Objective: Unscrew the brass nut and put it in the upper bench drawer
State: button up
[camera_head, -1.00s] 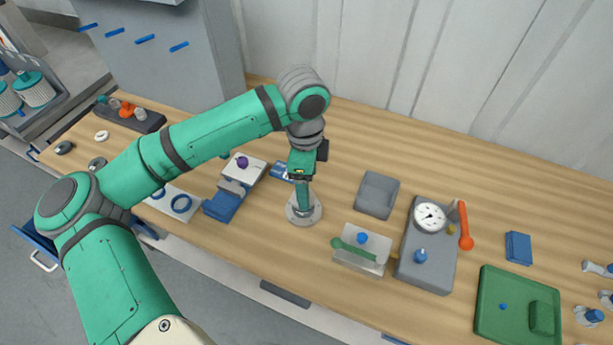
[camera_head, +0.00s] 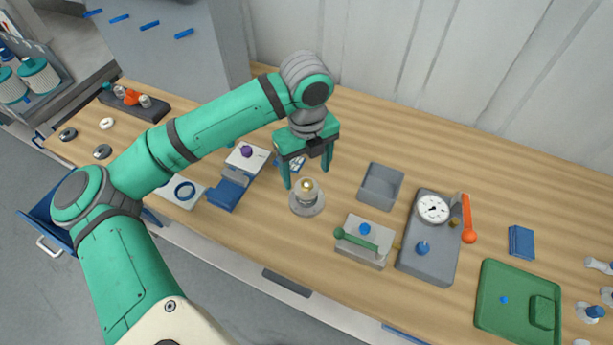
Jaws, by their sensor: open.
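The brass nut (camera_head: 307,185) sits on top of a grey round fixture (camera_head: 304,207) with a wide disc base, standing on the bench. My gripper (camera_head: 307,179) is open, with its two green fingers spread above and behind the fixture. One finger is to the left of the nut and the other to the upper right. I cannot tell their exact height over it. A blue drawer (camera_head: 50,221) with a pale handle stands pulled out at the far left, below the bench top. My arm partly hides it, and its inside is barely visible.
An empty grey tray (camera_head: 381,186) lies right of the fixture. A clear block with a green handle (camera_head: 362,242) and a grey gauge unit (camera_head: 427,250) stand further right. A white-and-blue stand (camera_head: 229,190) is to the left. A green tray (camera_head: 517,310) lies at the right.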

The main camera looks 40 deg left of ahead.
aim_at(306, 183)
jog(key=m, duration=0.3)
jog(key=shift+f, duration=1.65)
jog(key=shift+c, duration=0.4)
jog(key=c, duration=1.7)
jog(key=n, duration=0.6)
jog(key=shift+r+n, duration=0.1)
jog(key=shift+n, duration=0.2)
grip_shut()
jog(key=n, duration=0.6)
jog(key=shift+n, duration=0.3)
jog(key=shift+r, duration=0.1)
jog(key=shift+r, duration=1.55)
